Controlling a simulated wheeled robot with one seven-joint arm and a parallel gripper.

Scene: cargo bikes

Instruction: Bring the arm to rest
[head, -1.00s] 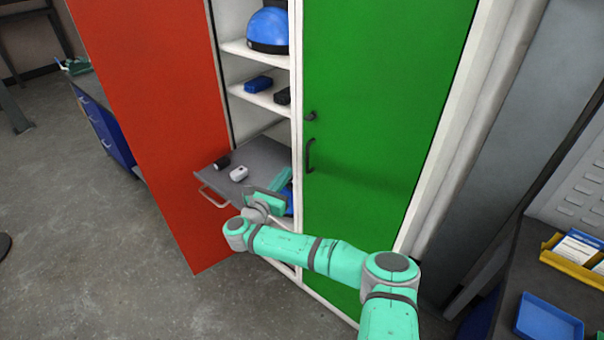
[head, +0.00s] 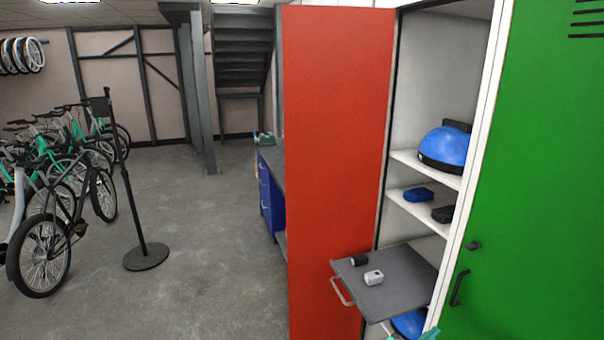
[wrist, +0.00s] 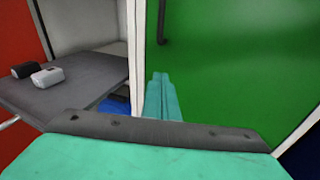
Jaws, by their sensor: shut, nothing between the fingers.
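My gripper (wrist: 163,80) shows in the wrist view as two teal fingers pressed together, shut and empty. It is in front of the edge between the open locker and the closed green door (wrist: 235,60). The pulled-out grey shelf (wrist: 75,85) is to its left, apart from the fingers. In the head view only a small teal piece of my arm shows at the bottom edge, below the shelf; the rest is out of frame.
The red door (head: 335,150) stands open left of the locker. The grey shelf holds a white object (head: 373,277) and a black one (head: 358,260). Floor at left is clear up to a stand (head: 146,256) and bikes.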

